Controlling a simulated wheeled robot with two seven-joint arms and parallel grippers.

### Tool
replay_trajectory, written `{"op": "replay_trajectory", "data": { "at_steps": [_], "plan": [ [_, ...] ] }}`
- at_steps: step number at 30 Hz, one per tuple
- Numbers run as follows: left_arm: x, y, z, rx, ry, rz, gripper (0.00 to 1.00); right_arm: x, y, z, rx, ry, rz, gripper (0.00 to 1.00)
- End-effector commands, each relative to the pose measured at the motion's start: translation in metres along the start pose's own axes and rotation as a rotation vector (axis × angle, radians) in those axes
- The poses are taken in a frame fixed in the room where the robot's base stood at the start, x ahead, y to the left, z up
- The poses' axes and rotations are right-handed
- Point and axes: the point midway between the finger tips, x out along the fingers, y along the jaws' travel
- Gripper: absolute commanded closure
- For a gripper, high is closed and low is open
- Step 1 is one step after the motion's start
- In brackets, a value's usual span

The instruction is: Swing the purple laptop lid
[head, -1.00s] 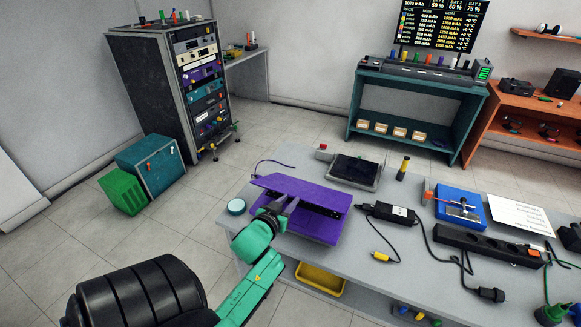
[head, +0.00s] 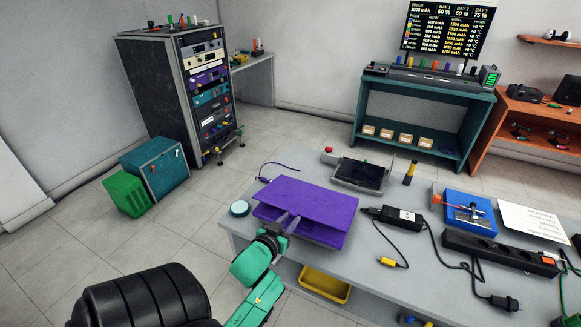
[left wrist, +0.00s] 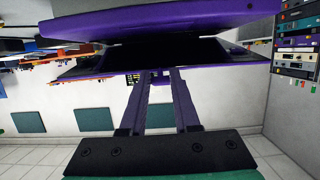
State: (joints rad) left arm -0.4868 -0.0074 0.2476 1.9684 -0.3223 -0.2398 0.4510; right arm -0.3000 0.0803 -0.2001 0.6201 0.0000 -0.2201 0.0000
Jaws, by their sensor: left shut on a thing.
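The purple laptop (head: 318,234) sits on the grey table near its left end. Its purple lid (head: 312,198) is a broad slanted panel above the base, with a dark gap between them along the near side. My left gripper (head: 287,223) is at the near edge, shut on the lid. In the left wrist view, its two fingers (left wrist: 160,75) reach the laptop's edge, standing apart. Two purple panels with a dark gap show there; I cannot tell which is the lid. The exact contact is hidden. My right gripper is not in view.
A black power adapter (head: 394,218) with cables lies close on the right. A yellow bin (head: 324,284) is under the table.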

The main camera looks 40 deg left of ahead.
Motion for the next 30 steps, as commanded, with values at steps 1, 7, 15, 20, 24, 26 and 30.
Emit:
{"op": "replay_trajectory", "data": {
  "at_steps": [1,7,15,20,24,26,30],
  "plan": [
    [0.001,0.0,0.009,-0.002,-0.005,-0.001,1.0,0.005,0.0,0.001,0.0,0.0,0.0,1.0],
    [0.0,0.0,0.027,-0.001,-0.006,0.0,1.0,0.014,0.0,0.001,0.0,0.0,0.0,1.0],
    [-0.001,0.0,0.031,0.0,-0.005,0.0,1.0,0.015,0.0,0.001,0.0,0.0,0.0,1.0],
    [-0.001,0.0,0.032,0.0,-0.005,0.0,1.0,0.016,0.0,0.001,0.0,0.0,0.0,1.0],
    [0.002,0.001,0.043,-0.001,-0.005,0.0,1.0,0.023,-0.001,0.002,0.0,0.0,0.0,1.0],
    [0.003,0.001,0.049,0.0,-0.006,0.0,1.0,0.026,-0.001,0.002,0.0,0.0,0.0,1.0],
    [0.005,0.001,0.061,-0.001,-0.005,0.0,1.0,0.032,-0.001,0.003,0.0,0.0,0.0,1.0]
  ]
}}
